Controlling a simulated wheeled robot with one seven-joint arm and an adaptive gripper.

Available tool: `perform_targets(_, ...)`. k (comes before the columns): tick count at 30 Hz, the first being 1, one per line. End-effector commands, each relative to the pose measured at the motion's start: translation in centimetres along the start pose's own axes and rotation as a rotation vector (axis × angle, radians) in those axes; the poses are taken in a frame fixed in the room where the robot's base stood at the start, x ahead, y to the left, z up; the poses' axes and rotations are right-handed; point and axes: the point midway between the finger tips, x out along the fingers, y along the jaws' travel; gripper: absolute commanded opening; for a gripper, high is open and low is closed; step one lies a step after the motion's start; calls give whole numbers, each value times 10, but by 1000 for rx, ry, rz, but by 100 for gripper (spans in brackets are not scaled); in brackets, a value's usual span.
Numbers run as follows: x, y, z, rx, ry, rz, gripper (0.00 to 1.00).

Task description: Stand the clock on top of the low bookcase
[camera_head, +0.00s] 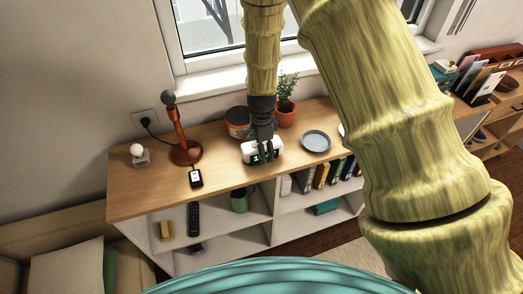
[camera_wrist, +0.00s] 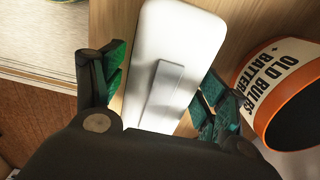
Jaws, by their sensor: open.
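The clock (camera_head: 262,152), a small white block with green digits, stands on the wooden top of the low bookcase (camera_head: 150,197). My gripper (camera_head: 263,140) is directly above and around it. In the wrist view the clock's white body (camera_wrist: 176,50) lies between the two fingers of my gripper (camera_wrist: 160,88), which are spread apart with green pads. A gap shows beside the left finger; whether the right finger touches the clock I cannot tell. The clock's underside is hidden.
An orange-rimmed bin labelled for old bulbs and batteries (camera_wrist: 290,85) is close at the right in the wrist view.

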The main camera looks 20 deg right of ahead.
Motion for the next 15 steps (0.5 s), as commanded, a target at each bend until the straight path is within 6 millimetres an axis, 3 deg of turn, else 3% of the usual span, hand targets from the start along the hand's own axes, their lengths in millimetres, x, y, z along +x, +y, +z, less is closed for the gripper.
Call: perform_targets(15,-60,0,0,0,1,-3,73)
